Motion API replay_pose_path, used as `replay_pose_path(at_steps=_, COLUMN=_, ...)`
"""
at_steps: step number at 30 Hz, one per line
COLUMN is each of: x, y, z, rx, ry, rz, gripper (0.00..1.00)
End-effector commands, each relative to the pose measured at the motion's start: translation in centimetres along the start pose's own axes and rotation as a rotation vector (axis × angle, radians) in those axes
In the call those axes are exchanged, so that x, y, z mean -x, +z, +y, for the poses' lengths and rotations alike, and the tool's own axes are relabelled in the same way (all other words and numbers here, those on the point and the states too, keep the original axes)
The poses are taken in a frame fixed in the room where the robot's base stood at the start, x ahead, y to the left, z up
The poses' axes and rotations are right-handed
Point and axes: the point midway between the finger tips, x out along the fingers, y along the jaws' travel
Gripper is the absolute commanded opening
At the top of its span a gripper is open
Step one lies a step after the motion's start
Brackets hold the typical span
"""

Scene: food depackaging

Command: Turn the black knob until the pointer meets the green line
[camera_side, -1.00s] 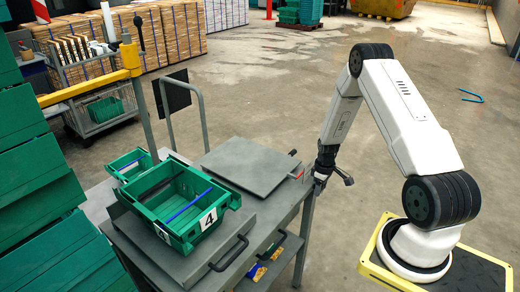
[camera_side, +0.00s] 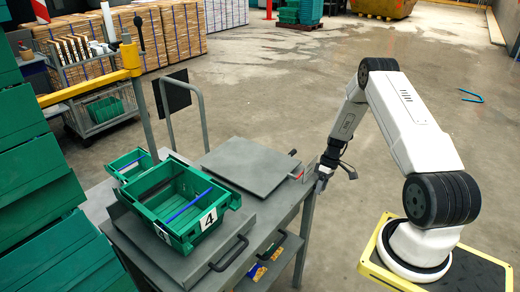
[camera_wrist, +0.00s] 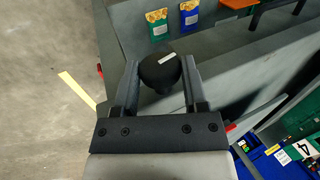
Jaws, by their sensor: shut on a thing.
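The round black knob (camera_wrist: 160,74) stands between the two fingers of my gripper (camera_wrist: 160,64) in the wrist view. The fingers close on it from left and right. A short white pointer mark lies on the knob's top, slanting up to the right. In the side view my gripper (camera_side: 323,180) is at the right end of the grey table, and the knob cannot be made out there. I cannot make out the green line in either view.
The grey table (camera_side: 262,222) carries a flat grey plate (camera_side: 245,165) and a green crate (camera_side: 165,205) marked 4. Concrete floor is open beyond the table.

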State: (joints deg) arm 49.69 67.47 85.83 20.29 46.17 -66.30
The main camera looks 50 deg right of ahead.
Motion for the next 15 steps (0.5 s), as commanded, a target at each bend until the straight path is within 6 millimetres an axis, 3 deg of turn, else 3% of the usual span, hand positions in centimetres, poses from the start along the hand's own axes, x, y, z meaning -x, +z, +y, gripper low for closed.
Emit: replay_pose_path(at_steps=15, x=-0.13, y=0.02, z=0.55, rx=0.000, ry=-0.334, rz=0.000, gripper=0.00)
